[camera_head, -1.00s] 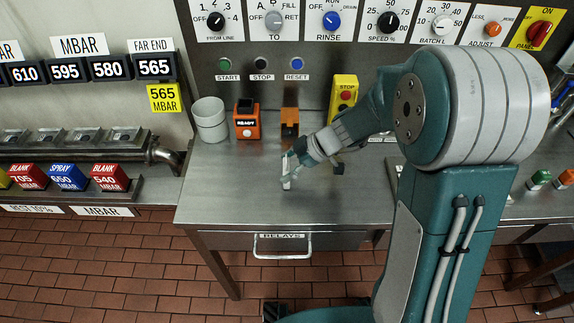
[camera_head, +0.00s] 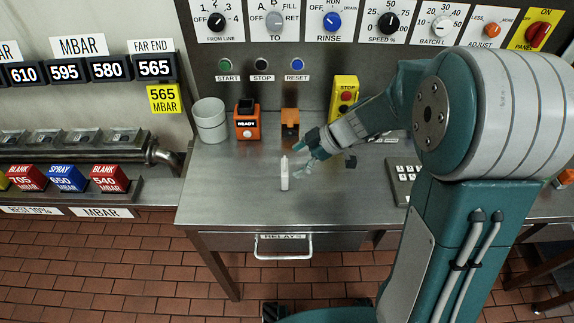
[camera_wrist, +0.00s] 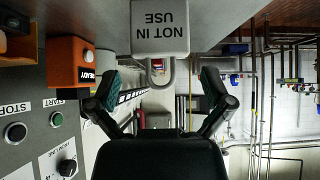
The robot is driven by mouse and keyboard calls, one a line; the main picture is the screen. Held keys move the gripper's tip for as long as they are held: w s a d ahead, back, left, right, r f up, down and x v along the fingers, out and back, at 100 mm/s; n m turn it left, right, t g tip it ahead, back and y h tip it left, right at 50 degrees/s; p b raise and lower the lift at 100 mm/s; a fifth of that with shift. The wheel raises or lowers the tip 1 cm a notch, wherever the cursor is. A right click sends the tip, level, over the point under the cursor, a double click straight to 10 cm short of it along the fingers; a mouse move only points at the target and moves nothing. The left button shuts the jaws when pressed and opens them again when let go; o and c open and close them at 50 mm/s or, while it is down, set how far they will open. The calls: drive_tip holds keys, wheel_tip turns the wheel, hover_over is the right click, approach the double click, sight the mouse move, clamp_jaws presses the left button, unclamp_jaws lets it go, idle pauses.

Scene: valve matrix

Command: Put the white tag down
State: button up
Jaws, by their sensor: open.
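The white tag (camera_head: 284,173) stands upright on the steel bench top, seen narrow and edge-on in the head view. In the wrist view the tag (camera_wrist: 160,28) shows its face, upside down, reading "NOT IN USE", with a grey shackle. My gripper (camera_head: 304,157) is just right of the tag in the head view, apart from it. In the wrist view my gripper (camera_wrist: 158,82) has its fingers spread wide with nothing between the tips; the tag is beyond them.
A yellow STOP box (camera_head: 344,97) is behind my arm. A keypad (camera_head: 402,180) lies to the right. The bench's front left is clear.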

drive_tip(key=v, duration=0.8)
drive_tip(key=s+d+r+m+t+h, duration=0.2)
drive_tip(key=s+d+r+m+h, duration=0.1)
drive_tip(key=s+m, duration=0.5)
drive_tip(key=s+d+r+m+t+h, duration=0.2)
drive_tip(key=s+r+m+h, duration=0.3)
drive_tip(key=s+m, duration=0.4)
drive_tip(key=shift+s+d+r+m+t+h, duration=0.15)
drive_tip(key=shift+s+d+m+t+h, duration=0.3)
drive_tip(key=shift+s, duration=0.5)
drive_tip(key=shift+a, duration=0.15)
idle(0.8)
